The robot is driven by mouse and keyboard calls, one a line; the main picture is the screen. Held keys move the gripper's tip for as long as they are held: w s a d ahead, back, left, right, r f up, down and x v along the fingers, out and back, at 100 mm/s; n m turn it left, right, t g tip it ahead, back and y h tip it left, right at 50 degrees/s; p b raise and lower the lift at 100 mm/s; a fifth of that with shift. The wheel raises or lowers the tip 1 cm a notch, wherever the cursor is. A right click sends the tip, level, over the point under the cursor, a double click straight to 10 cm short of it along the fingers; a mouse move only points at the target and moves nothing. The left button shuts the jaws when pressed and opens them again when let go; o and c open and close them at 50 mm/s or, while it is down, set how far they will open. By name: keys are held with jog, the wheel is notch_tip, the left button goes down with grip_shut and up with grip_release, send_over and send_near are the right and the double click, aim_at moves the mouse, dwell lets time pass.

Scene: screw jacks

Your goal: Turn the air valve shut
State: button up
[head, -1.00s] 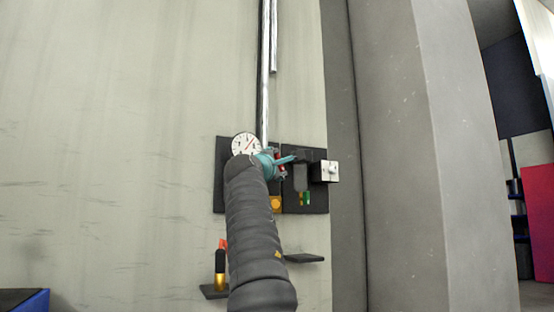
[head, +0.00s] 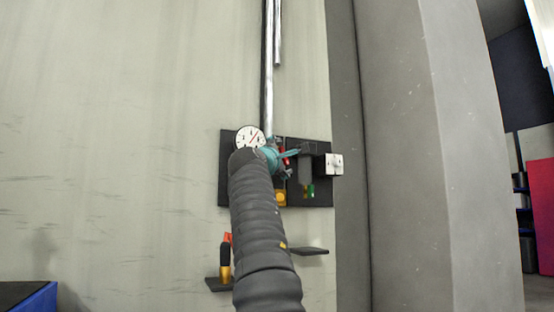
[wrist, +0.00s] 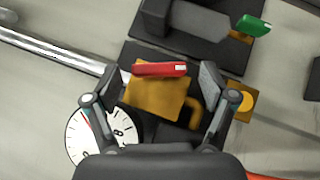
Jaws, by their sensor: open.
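A red lever (wrist: 160,69) sits on a brass-coloured valve body (wrist: 155,95) in the wrist view. My gripper (wrist: 160,78) is open, with one finger on each side of the lever and a gap visible to both. In the head view my gripper (head: 286,158) is at the dark wall panel (head: 228,183), partly covering the red lever (head: 285,160). A green lever (wrist: 253,25) on a second fitting lies beyond, to the upper right. The pictures do not label which lever is the air valve.
A round white gauge (head: 250,138) is close beside my gripper. A black block with a white face (head: 334,164) juts out at right. Shelves below hold a black and gold bottle-like object (head: 225,264) and nothing visible (head: 309,251). A pillar (head: 400,150) stands right.

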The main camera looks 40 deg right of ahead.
jog(key=shift+s+a, duration=0.1)
jog(key=shift+a, duration=0.05)
jog(key=v, duration=1.1)
jog(key=shift+a+f, duration=0.15)
jog(key=shift+a, duration=0.15)
jog(key=shift+s, duration=0.1)
